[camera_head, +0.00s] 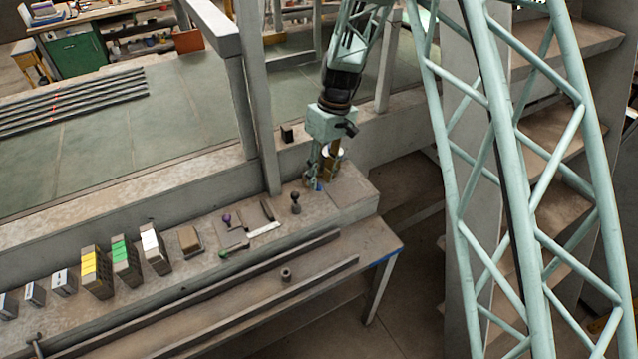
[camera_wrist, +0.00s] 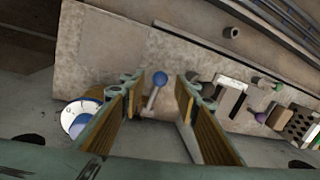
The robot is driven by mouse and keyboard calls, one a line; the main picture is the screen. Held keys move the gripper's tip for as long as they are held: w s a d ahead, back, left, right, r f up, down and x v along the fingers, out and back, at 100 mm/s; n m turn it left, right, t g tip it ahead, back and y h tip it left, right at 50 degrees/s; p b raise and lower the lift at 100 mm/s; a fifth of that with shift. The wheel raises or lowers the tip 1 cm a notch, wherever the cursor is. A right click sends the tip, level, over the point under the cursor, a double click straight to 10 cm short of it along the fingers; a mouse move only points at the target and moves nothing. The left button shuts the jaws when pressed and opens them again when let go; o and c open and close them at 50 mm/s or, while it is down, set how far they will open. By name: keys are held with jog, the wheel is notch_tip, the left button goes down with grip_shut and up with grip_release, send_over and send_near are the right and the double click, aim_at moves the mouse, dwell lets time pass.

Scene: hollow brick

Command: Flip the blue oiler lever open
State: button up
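The blue ball knob of the lever (camera_wrist: 160,78) shows in the wrist view on a short grey stem, above the grey bench top. It lies in the gap between the two fingers of my gripper (camera_wrist: 159,84), which are apart. I cannot tell how far below the fingertips the knob is; no contact shows. In the head view my gripper (camera_head: 316,180) points down at the bench's far right end, with a small blue spot (camera_head: 318,187) at its tips. A round white and blue part (camera_wrist: 78,118) is left of the fingers in the wrist view, partly hidden by the left finger.
A black knob (camera_head: 295,197), a purple knob (camera_head: 227,218) and a green knob (camera_head: 223,254) stand left along the bench (camera_head: 345,190). Boxes with yellow (camera_head: 96,274), green and white labels stand farther left. A wall ledge (camera_head: 390,125) runs behind.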

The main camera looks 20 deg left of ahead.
jog(key=shift+s+a+f, duration=0.1)
jog(key=shift+s+f, duration=0.05)
jog(key=shift+f, duration=0.55)
jog(key=shift+s+a+f, duration=0.1)
jog(key=shift+f, duration=0.55)
jog(key=shift+c, duration=0.7)
grip_shut()
